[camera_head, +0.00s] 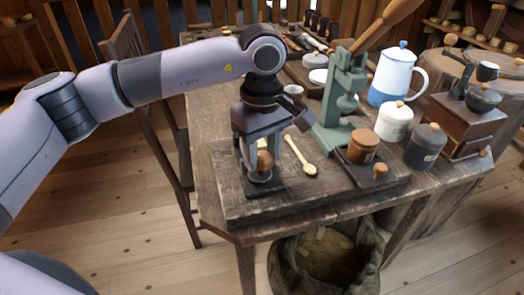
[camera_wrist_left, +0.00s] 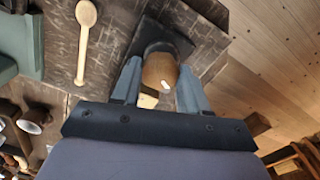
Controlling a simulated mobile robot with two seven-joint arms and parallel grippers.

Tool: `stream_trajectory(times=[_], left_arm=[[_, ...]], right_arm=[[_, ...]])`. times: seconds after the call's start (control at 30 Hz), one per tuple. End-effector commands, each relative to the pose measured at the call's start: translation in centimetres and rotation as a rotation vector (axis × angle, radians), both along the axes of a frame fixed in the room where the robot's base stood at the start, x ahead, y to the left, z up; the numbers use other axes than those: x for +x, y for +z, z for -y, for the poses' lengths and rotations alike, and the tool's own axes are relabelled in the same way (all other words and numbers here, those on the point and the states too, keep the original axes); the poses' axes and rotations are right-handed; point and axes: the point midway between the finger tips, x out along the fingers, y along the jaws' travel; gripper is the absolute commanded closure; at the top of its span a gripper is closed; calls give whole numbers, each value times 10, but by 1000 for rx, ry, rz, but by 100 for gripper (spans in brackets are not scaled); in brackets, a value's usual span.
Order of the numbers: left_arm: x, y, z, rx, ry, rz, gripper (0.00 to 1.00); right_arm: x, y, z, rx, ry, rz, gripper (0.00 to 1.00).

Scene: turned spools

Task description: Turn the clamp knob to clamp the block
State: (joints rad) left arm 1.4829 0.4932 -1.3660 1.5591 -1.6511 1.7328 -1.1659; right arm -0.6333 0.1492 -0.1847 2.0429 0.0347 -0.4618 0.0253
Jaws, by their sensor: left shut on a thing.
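The clamp knob is a brown rounded wooden knob (camera_head: 264,161) on a dark metal clamp (camera_head: 265,186) at the front left of the board. My left gripper (camera_head: 263,167) points down over it, with one finger on each side. In the left wrist view the knob (camera_wrist_left: 159,70), with a small white mark, sits between the fingertips, and the gripper is shut on it. A pale yellow piece, perhaps the block (camera_wrist_left: 148,100), shows just beside the knob; the gripper hides most of it. My right gripper is not in view.
A wooden spoon (camera_head: 301,157) lies right of the clamp. A green press (camera_head: 342,100), brown jar (camera_head: 363,145), white canister (camera_head: 394,121), blue-white pot (camera_head: 394,75) and grinder (camera_head: 470,125) stand farther right. A chair (camera_head: 150,110) is left; an open sack (camera_head: 330,255) is below the front edge.

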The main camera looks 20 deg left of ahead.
Motion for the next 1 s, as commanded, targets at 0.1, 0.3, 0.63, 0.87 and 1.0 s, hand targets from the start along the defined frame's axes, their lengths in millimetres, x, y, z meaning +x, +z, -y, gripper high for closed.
stream_trajectory(times=[0.1,0.3,0.63,0.87,1.0], left_arm=[[0,2,1,-4,-1,2,86],[0,2,1,-5,0,3,46],[0,3,0,-1,1,2,46],[1,36,1,-3,1,4,46],[1,57,1,-4,1,5,46]], right_arm=[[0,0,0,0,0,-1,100],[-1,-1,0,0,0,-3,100],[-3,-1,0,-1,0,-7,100],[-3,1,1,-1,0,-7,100],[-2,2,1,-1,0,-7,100]])
